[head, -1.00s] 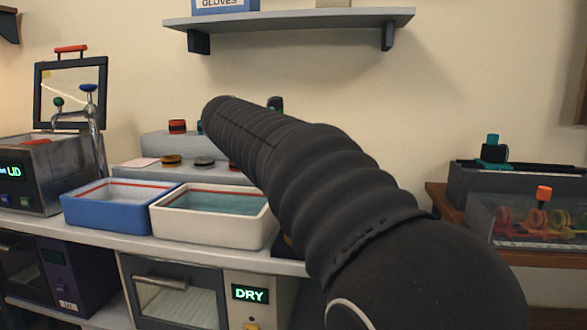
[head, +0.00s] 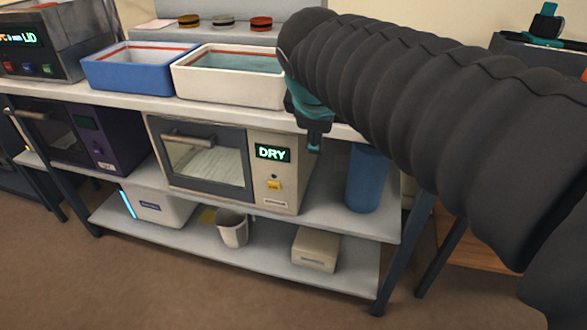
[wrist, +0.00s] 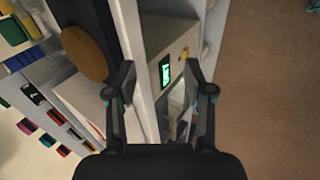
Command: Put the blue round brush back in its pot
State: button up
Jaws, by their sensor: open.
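I cannot make out the blue round brush in either view. A light grey pot-like cup (head: 232,228) stands upright on the lowest shelf; I cannot tell whether it is the brush's pot. My gripper (wrist: 168,82) is open and empty in the wrist view, with its fingers apart over the dryer front. In the head view my dark ribbed arm hides most of it; a teal part of the gripper (head: 312,125) hangs at the bench's front edge, right of the white basin.
The dryer (head: 205,165) sits on the middle shelf, with a blue cylinder (head: 366,178) to its right. A blue basin (head: 138,72) and a white basin (head: 228,88) stand on the bench (head: 110,98). A beige box (head: 316,248) is on the lowest shelf. Open floor lies in front.

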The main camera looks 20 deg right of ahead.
jog(key=s+a+f+m+y, duration=0.3)
jog(key=s+a+f+m, duration=0.2)
jog(key=s+f+m, duration=0.6)
jog(key=shift+s+f+g, duration=0.3)
jog(key=shift+s, duration=0.2)
